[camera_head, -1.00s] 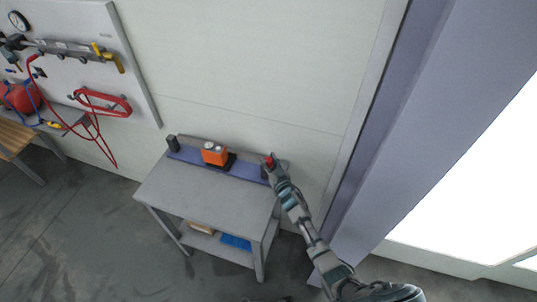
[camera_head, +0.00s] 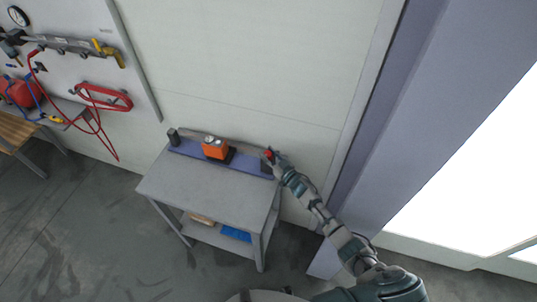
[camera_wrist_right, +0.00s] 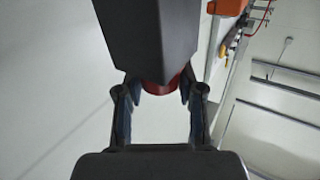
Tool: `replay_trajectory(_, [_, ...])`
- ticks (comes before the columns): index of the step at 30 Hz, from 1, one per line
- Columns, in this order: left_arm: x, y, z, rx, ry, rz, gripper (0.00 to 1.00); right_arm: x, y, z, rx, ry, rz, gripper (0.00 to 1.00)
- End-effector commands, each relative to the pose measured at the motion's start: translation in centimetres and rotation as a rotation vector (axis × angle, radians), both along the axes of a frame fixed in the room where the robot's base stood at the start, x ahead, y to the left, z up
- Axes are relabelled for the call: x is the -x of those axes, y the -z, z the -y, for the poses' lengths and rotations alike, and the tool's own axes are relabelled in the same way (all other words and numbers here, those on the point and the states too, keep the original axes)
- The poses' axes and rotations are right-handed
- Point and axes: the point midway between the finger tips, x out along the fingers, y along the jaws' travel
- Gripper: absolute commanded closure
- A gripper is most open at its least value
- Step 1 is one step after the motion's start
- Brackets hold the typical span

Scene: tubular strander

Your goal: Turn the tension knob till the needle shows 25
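The tension knob is red (camera_head: 268,154) and sits on a dark block (camera_head: 266,167) at the right end of a blue-grey plate on the table. My right gripper (camera_head: 273,159) is at the knob. In the right wrist view the red knob (camera_wrist_right: 164,83) shows between my two fingertips (camera_wrist_right: 163,90), partly hidden by the dark block (camera_wrist_right: 146,38); the fingers appear closed on its sides. An orange device (camera_head: 215,149) with small round dials on top stands mid-plate; its needle is too small to read. My left gripper is not in view.
The grey table (camera_head: 210,190) has a bare top in front of the plate. A dark post (camera_head: 173,137) stands at the plate's left end. A blue-grey pillar (camera_head: 390,130) rises to the right. A tool board (camera_head: 140,75) hangs at the left.

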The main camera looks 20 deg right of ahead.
Motion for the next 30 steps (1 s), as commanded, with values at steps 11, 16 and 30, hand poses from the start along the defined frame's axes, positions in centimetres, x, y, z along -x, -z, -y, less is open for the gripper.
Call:
replay_trajectory(11, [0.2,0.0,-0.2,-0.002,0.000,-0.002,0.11,0.1,0.1,0.0,0.001,0.001,-0.003,0.37])
replay_trajectory(16, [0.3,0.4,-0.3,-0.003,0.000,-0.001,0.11,0.2,0.2,-0.2,-0.004,0.040,-0.001,0.37])
replay_trajectory(30, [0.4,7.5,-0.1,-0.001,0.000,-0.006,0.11,0.1,0.9,-0.2,-0.007,0.439,0.000,0.37])
